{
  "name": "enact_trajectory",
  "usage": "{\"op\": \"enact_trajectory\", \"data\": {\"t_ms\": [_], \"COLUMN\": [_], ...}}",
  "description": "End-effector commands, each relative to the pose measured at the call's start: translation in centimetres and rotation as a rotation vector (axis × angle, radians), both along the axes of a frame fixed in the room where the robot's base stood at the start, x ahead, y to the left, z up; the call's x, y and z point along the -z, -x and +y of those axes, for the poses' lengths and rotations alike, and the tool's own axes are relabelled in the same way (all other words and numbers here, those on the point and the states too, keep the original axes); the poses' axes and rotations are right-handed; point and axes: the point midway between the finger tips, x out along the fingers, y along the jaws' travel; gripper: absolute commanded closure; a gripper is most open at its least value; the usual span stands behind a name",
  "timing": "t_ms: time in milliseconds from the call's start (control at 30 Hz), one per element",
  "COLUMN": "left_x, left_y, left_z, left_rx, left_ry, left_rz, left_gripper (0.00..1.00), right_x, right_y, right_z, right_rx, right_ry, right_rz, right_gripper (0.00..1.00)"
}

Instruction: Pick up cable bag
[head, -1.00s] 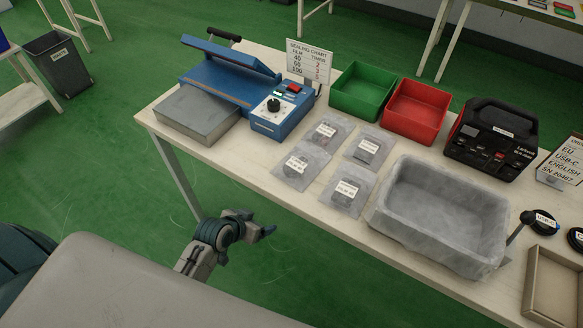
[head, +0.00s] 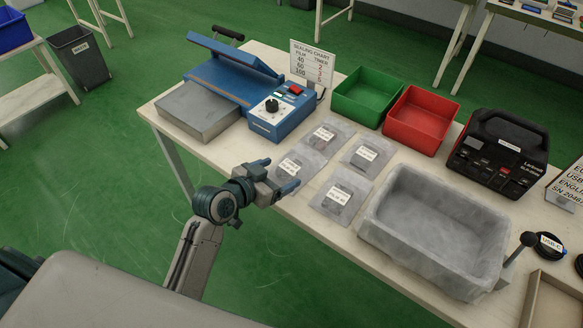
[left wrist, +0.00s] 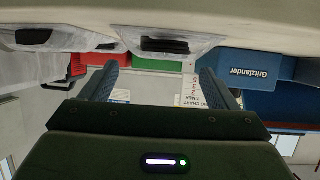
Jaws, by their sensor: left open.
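Several clear cable bags with white labels lie flat on the table: a back one (head: 325,135), a right one (head: 366,154), a front one (head: 341,198) and a left one (head: 300,160). My left gripper (head: 275,176) is open and empty at the table's front edge, just in front of the left bag and partly covering it. In the left wrist view, a bag with a dark coil inside (left wrist: 165,46) shows beyond the spread fingers (left wrist: 158,75), apart from them. Another bag (left wrist: 35,38) shows at the upper left. My right gripper is out of view.
A grey tray (head: 372,225) stands right of the bags. Behind are a blue sealer (head: 270,125), green bin (head: 345,107), red bin (head: 395,130) and black device (head: 485,165). A sign (head: 312,62) stands by the sealer. Green floor is clear in front.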

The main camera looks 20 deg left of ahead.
Motion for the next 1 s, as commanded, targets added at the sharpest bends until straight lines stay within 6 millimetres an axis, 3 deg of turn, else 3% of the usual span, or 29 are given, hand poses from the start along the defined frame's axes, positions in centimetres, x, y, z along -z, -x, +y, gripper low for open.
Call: {"op": "enact_trajectory", "data": {"t_ms": [167,333,500,767,1000], "left_x": [0.4,1.4,2.3,2.4,2.4], "left_y": [-1.1,-3.2,-4.8,-5.0,-5.0], "left_z": [-0.4,-1.0,-1.7,-1.8,-1.8], "left_rx": [0.0,0.0,-0.001,-0.001,-0.001], "left_ry": [0.001,0.0,-0.001,-0.002,-0.002], "left_rz": [0.0,0.002,0.001,0.0,0.0], "left_gripper": [0.18,0.18,0.18,0.18,0.63], "right_x": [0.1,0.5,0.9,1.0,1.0], "right_y": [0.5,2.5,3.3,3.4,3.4], "right_z": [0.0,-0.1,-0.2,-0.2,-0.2], "right_rx": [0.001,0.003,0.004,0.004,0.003], "right_ry": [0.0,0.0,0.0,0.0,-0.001], "right_rz": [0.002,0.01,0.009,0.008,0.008], "right_gripper": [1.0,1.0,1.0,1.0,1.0]}}
